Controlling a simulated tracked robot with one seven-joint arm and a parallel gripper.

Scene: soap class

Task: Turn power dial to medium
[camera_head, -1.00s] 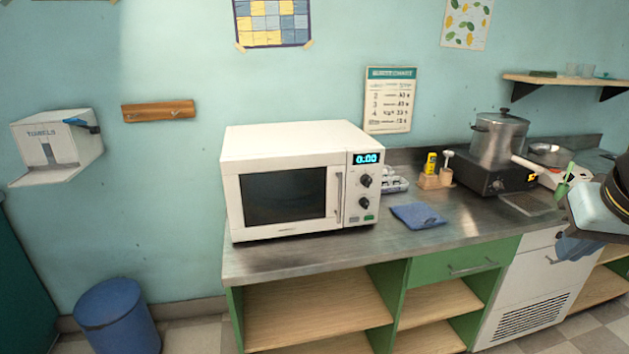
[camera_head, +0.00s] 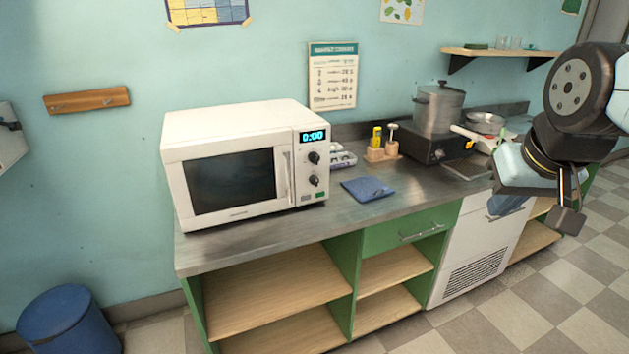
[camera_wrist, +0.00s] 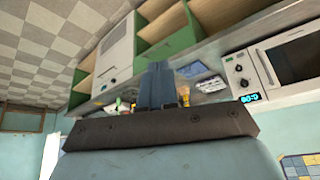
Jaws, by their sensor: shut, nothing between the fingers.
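A white microwave (camera_head: 240,165) stands on the metal counter, with its door shut and its display reading 0:00. Two dark dials sit on its right-hand panel below the display: an upper dial (camera_head: 314,158) and a lower dial (camera_head: 314,180). I cannot read their settings or tell which is the power dial. My gripper (camera_head: 568,221) is at the right of the head view, in front of the counter and well away from the microwave. In the wrist view my gripper (camera_wrist: 158,88) has its fingers together and empty, and the microwave (camera_wrist: 292,58) appears upside down at the right.
The counter (camera_head: 330,225) carries a folded blue cloth (camera_head: 367,189) just right of the microwave. A pot (camera_head: 437,108) on a dark burner stands farther right. A chart (camera_head: 333,75) hangs on the wall behind. A blue bin (camera_head: 66,322) stands on the floor at left.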

